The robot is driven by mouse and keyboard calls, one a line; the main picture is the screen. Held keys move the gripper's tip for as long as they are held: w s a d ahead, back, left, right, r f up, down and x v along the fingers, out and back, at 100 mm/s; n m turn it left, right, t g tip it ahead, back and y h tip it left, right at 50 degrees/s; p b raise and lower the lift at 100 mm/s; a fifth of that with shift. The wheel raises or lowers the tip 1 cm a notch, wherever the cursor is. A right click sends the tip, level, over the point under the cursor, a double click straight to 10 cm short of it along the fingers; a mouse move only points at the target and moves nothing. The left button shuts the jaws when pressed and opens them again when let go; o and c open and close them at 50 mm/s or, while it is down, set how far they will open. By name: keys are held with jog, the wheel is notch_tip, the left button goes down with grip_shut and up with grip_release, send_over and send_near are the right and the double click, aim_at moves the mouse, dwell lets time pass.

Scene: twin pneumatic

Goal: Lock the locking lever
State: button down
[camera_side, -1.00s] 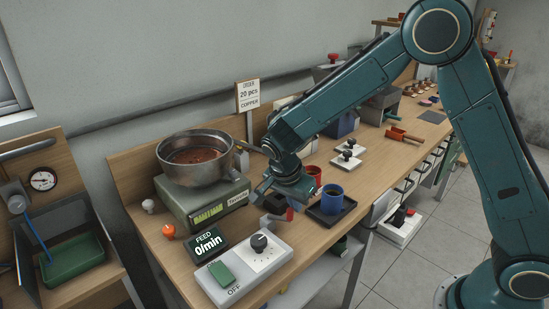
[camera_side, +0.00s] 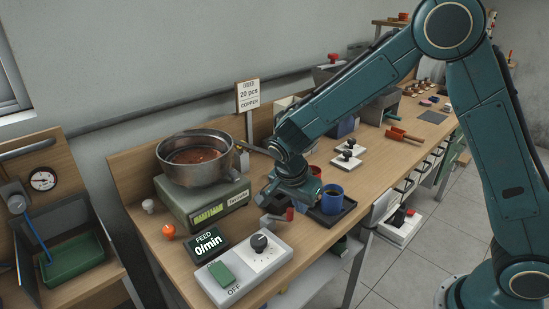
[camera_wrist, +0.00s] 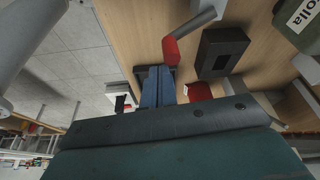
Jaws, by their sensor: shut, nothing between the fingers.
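A grey lever with a red end (camera_wrist: 178,44) projects over the bench in the wrist view, just beyond my fingertips. I take it for the locking lever; its red end (camera_side: 289,214) shows in the side view, below my gripper near the bench's front edge. My gripper (camera_side: 266,199) points down and left there, close above the lever. In the wrist view its blue-grey fingers (camera_wrist: 158,74) lie side by side, shut and empty. I cannot tell whether they touch the lever. The lever's base is partly hidden by my gripper in the side view.
A blue cup (camera_side: 332,198) stands on a black tray (camera_side: 346,206), right of my gripper. A scale (camera_side: 222,205) with a metal bowl (camera_side: 194,158) is left. A FEED display (camera_side: 205,245) and white switch box (camera_side: 245,270) stand in front. Bench space between them is narrow.

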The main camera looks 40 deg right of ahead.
jog(key=v, duration=0.9)
jog(key=shift+r, duration=0.35)
jog(key=shift+a, duration=0.1)
